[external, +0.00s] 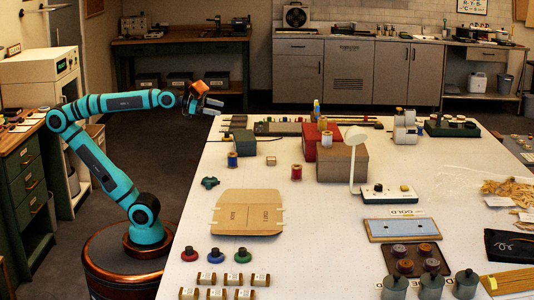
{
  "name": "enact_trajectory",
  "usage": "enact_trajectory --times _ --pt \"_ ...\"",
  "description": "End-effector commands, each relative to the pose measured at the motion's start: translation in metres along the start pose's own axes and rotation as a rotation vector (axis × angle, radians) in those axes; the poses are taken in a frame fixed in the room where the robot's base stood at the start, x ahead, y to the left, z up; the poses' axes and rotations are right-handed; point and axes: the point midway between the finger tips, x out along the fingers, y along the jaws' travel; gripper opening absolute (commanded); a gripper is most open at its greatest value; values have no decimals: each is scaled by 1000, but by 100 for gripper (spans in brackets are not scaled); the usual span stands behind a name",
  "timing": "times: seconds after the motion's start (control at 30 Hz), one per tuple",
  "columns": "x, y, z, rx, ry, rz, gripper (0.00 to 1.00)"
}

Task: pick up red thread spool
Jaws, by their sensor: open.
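A small red thread spool (297,173) with a pale top stands upright on the white table (230,185), in front of the boxes and left of the grey-brown box. My gripper (210,106) is open and looks empty. It is held in the air near the table's far left corner, up and to the left of the red spool and well apart from it. My teal arm reaches there from the left side of the table.
A blue spool (232,160) stands left of the red one. A red box (313,137) and a grey-brown box (343,163) stand behind and right of it. A flat cardboard piece (246,212) lies in front. A white lamp (353,160) rises to the right.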

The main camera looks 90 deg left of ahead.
Motion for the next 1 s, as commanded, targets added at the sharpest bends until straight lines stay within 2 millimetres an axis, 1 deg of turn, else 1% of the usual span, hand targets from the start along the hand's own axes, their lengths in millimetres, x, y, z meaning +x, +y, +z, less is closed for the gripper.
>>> enact_trajectory --times 0.03,0.2,0.43,0.7,1.0 --pt "13 2 -9 44 -34 18 61" --pt "48 9 -33 217 -145 86 61" --pt "97 22 -60 451 -280 205 61" --pt "154 45 -84 723 -411 385 61" --pt "214 79 -102 1016 -514 630 61"
